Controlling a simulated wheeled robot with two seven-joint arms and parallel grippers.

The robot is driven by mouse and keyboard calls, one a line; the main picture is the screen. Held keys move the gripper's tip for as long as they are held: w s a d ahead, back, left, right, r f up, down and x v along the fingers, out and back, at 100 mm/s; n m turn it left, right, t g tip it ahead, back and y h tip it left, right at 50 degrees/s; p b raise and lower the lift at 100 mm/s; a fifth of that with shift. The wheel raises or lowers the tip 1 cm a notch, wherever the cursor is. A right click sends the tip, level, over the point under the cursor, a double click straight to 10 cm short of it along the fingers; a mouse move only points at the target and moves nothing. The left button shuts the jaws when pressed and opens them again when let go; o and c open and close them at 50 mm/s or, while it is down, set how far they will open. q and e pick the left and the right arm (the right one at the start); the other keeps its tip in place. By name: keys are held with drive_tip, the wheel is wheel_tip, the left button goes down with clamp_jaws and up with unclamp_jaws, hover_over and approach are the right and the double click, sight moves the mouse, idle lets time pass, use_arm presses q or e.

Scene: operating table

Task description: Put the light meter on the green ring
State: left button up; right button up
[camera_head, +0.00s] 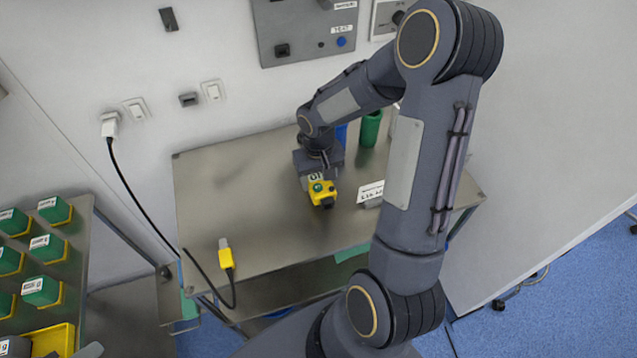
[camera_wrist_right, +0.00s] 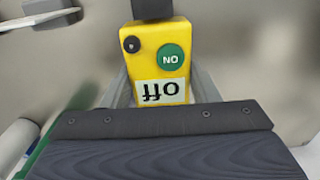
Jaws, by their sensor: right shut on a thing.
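The light meter appears to be the yellow device (camera_head: 322,192) with a green button and a black end; it also shows in the wrist view (camera_wrist_right: 150,62), with a white "off" label upside down there. My right gripper (camera_head: 320,180) is shut on it over the steel table. I cannot tell whether the device touches the tabletop. I cannot make out a green ring for certain in either view. My left gripper is not in view.
The steel table (camera_head: 225,205) carries a yellow plug (camera_head: 226,258) on a black cable, a white label holder (camera_head: 370,191) and a green cylinder (camera_head: 371,128) at the back. A rack with green boxes (camera_head: 42,290) stands left. The table's left half is mostly clear.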

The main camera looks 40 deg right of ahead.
sight(318, 179)
wheel_tip(318, 179, down, 3)
drive_tip(key=shift+f, duration=0.1)
drive_tip(key=shift+f, duration=0.15)
drive_tip(key=o, duration=1.2)
